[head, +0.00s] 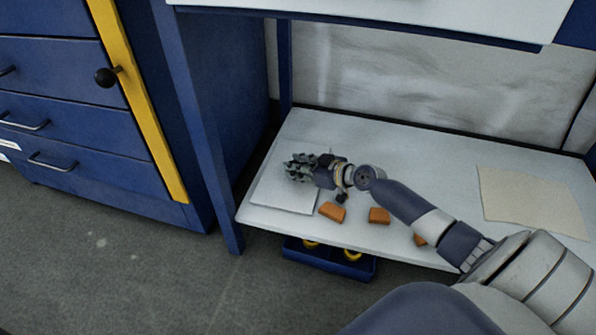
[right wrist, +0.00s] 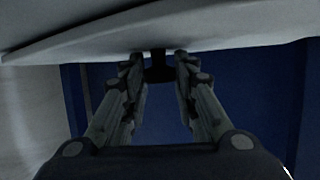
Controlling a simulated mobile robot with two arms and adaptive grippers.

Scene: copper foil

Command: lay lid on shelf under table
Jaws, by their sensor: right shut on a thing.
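The lid (head: 283,197) is a flat, pale grey plate at the left end of the white shelf (head: 420,160) under the table. My right gripper (head: 297,167) is over the lid, reaching in from the right. In the right wrist view the lid's pale underside or face (right wrist: 200,28) spans the top, and its dark knob (right wrist: 159,70) sits between the fingers (right wrist: 160,82). The gripper is shut on this knob. The lid looks flat on or very close to the shelf; a small gap cannot be ruled out. My left gripper is not in view.
Orange blocks (head: 332,211) (head: 379,215) lie along the shelf's front edge, near my right arm. A beige sheet (head: 530,200) lies at the right. The table top (head: 400,10) is overhead, a blue leg (head: 205,150) at left. A blue bin (head: 320,262) is below.

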